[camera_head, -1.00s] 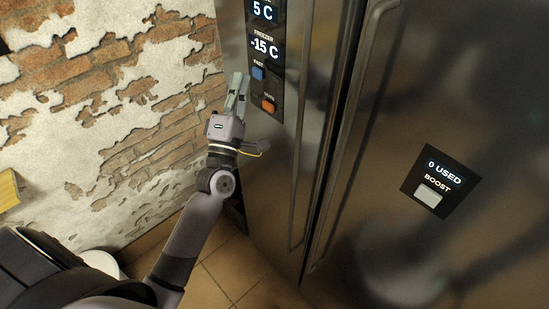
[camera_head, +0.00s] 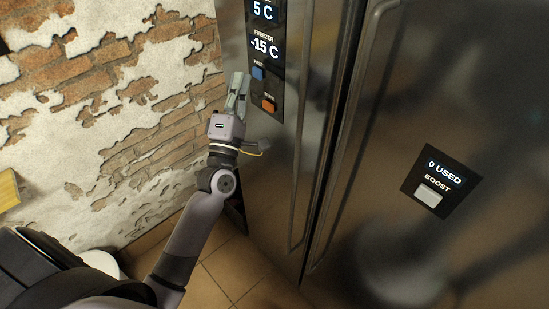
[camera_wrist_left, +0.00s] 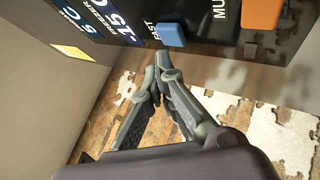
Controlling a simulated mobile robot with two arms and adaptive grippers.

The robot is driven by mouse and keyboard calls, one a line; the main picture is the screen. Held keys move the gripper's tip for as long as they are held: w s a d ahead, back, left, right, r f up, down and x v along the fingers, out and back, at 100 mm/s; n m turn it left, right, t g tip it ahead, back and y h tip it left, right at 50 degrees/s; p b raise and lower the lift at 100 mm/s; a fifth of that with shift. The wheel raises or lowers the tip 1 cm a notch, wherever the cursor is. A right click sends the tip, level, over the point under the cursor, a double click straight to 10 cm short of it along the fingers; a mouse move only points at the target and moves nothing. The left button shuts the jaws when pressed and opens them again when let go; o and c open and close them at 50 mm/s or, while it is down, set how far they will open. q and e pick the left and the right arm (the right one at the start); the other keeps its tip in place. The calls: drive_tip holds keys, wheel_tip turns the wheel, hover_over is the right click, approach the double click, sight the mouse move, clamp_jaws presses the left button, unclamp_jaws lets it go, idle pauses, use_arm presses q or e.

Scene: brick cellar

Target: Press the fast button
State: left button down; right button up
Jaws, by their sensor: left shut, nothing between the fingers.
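The fast button (camera_head: 258,72) is a small blue square on the black control panel of the steel fridge, under the freezer display. It also shows in the left wrist view (camera_wrist_left: 170,34), beside the word FAST. My left gripper (camera_head: 242,78) is shut and empty, its fingertips just left of and slightly below the blue button. In the left wrist view the closed fingertips (camera_wrist_left: 163,56) sit just below the button in the picture; I cannot tell whether they touch it. My right gripper is not in view.
An orange button (camera_head: 268,104) sits lower on the same panel, and shows large in the left wrist view (camera_wrist_left: 262,15). A boost panel with a pale button (camera_head: 429,195) is on the right door. Long door handles (camera_head: 303,130) stand out nearby. A brick wall (camera_head: 110,110) is at left.

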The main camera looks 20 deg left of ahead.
use_arm(q)
drive_tip(key=shift+w+d, duration=0.15)
drive_tip(key=shift+w, duration=0.15)
drive_tip(key=shift+w+d, duration=0.15)
drive_tip(key=shift+w, duration=0.25)
idle(0.6)
drive_tip(key=shift+s, duration=0.1)
drive_tip(key=shift+s+a, duration=0.35)
drive_tip(key=shift+s, duration=0.4)
drive_tip(key=shift+s, duration=0.1)
drive_tip(key=s, duration=0.1)
drive_tip(key=s+a, duration=0.1)
drive_tip(key=s, duration=0.1)
drive_tip(key=s+a, duration=0.1)
drive_tip(key=s, duration=0.1)
drive_tip(key=shift+s+a, duration=0.15)
drive_tip(key=shift+s, duration=0.05)
idle(0.7)
